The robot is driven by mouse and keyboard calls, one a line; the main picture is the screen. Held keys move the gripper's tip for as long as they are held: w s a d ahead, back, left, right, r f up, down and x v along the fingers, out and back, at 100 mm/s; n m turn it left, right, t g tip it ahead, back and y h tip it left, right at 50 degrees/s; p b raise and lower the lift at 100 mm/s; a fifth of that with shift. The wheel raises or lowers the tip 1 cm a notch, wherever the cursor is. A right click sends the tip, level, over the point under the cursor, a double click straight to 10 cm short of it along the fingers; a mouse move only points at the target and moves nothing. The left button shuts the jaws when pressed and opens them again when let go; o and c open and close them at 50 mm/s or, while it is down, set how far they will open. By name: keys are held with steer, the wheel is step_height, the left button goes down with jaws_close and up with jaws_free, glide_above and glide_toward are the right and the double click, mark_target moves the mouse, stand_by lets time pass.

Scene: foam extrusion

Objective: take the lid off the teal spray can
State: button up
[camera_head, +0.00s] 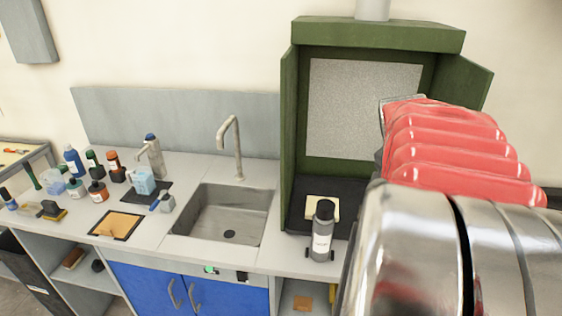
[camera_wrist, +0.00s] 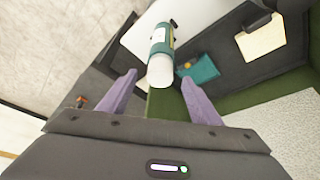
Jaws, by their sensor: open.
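The teal spray can (camera_wrist: 159,40) shows in the wrist view with a label on its side and a pale, whitish lid (camera_wrist: 160,70) on the end towards me. My gripper (camera_wrist: 159,79) has two purple fingers, spread wide and empty. The lid appears between and just past the fingertips, with a visible gap on both sides. I cannot tell how far the fingertips are from it in depth. In the head view neither the teal can nor the gripper shows; my red and silver arm covers the right side.
A flat teal piece (camera_wrist: 201,70) lies close beside the can. A grey can with a dark cap (camera_head: 322,232) stands by a pale block (camera_head: 316,208) at the front of the green booth (camera_head: 290,130). A sink (camera_head: 220,214) and several bottles are farther left.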

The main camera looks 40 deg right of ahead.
steer(key=shift+x, duration=1.8)
steer(key=shift+c, duration=0.6)
steer(key=c, duration=1)
steer(key=shift+r, duration=0.15)
step_height(320, 180, up, 10)
